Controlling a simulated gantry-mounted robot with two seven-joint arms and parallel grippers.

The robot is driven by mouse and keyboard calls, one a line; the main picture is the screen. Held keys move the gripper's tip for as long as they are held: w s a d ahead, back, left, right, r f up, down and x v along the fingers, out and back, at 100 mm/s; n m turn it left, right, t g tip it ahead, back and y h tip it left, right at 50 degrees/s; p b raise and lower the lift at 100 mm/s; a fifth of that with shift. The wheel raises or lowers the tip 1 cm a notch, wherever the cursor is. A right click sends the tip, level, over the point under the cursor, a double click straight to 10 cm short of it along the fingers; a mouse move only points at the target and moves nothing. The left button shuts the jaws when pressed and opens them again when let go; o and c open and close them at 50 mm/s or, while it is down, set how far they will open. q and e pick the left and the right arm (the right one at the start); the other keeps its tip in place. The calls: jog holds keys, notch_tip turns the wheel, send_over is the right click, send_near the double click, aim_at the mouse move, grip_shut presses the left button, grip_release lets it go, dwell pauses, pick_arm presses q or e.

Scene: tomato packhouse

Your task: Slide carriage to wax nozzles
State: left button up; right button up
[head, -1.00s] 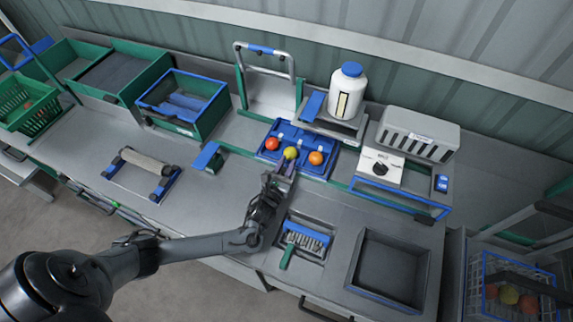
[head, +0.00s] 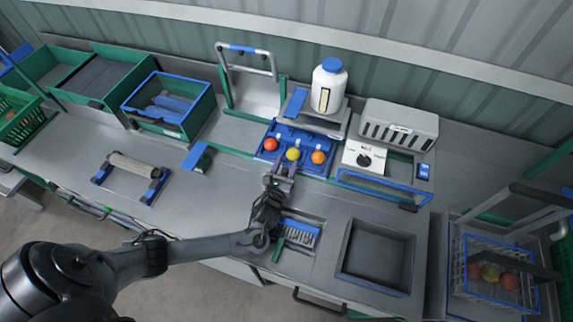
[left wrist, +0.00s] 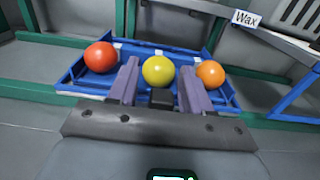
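The carriage (head: 326,171) is a blue tray holding a red (head: 270,144), a yellow (head: 293,154) and an orange tomato (head: 318,158) in a row, along a green rail. My left gripper (head: 284,169) is at its front edge, by the yellow tomato. In the left wrist view its two fingers (left wrist: 159,85) are apart, with a dark block (left wrist: 162,98) between them and visible gaps at its sides. A "Wax" label (left wrist: 245,18) shows right of the carriage; the wax nozzles cannot be made out. My right gripper is not in view.
A white bottle (head: 329,86) stands behind the carriage. A white dial box (head: 364,158) and a grey vented housing (head: 398,125) stand to its right. In front are a brush (head: 299,233) and an empty grey tray (head: 377,285).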

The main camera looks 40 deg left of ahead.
pick_arm(q)
jog(key=shift+s, duration=0.1)
jog(key=shift+s+d, duration=0.15)
jog(key=shift+s, duration=0.15)
jog(key=p+v, duration=0.1)
jog(key=v, duration=0.7)
jog(key=shift+s+d, duration=0.15)
jog(key=shift+s, duration=0.25)
jog(key=shift+s+d, duration=0.25)
jog(key=shift+s, duration=0.3)
